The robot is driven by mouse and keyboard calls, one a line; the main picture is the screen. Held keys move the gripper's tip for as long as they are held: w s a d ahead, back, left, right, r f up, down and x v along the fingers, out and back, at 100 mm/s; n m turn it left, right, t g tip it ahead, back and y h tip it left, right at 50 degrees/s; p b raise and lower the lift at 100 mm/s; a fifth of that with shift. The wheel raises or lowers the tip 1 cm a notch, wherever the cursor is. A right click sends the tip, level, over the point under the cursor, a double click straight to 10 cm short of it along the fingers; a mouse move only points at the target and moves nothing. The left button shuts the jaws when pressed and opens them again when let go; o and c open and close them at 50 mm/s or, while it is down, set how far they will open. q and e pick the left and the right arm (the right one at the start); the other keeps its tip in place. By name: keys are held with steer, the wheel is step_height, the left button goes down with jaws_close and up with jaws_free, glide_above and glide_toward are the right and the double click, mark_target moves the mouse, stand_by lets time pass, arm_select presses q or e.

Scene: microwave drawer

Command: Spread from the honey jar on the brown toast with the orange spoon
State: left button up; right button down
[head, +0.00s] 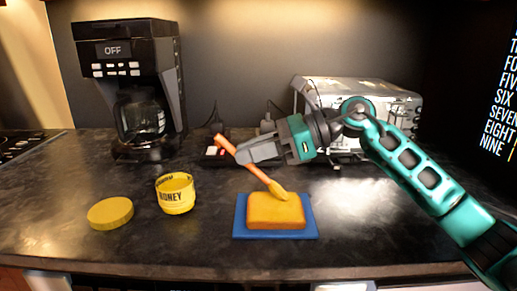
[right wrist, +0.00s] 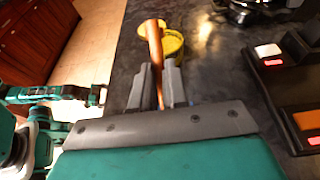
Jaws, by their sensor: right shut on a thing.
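The orange spoon (head: 258,174) is held slanted by my right gripper (head: 243,154), shut around its handle. The spoon's yellowish head points down and meets the top of the toast in the picture; exact contact is hard to tell. The toast (head: 262,214) looks golden-orange on top and lies on a blue board (head: 311,226). The open yellow honey jar (head: 176,197) stands upright left of the board. In the right wrist view the spoon handle (right wrist: 155,42) rises between the fingers (right wrist: 157,80).
A yellow lid (head: 110,213) lies flat left of the jar. A coffee maker (head: 122,60) stands at the back left. A metallic appliance (head: 340,92) is at the back, behind my right arm. The dark counter (head: 60,190) has free room at the left.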

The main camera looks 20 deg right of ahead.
mark_target(230, 153)
steer(key=shift+w+a, duration=0.2)
steer(key=shift+a, duration=0.4)
steer(key=shift+a, duration=0.1)
steer(key=shift+w+a+p, duration=0.2)
steer(key=shift+a, duration=0.45)
steer(key=shift+w+a+p, duration=0.2)
steer(key=shift+a, duration=0.4)
steer(key=shift+d+f, duration=0.1)
steer(key=shift+s+d+b, duration=0.25)
steer(key=shift+d, duration=0.4)
steer(key=shift+s+d+b, duration=0.2)
steer(key=shift+d, duration=0.4)
steer(key=shift+d, duration=0.15)
steer(key=shift+s+d+b, duration=0.2)
steer(key=shift+d+b, duration=0.1)
steer(key=shift+d, duration=0.3)
steer(key=shift+s+d+b, duration=0.2)
steer(key=shift+d+b, duration=0.1)
steer(key=shift+d, duration=0.25)
steer(key=shift+a, duration=0.15)
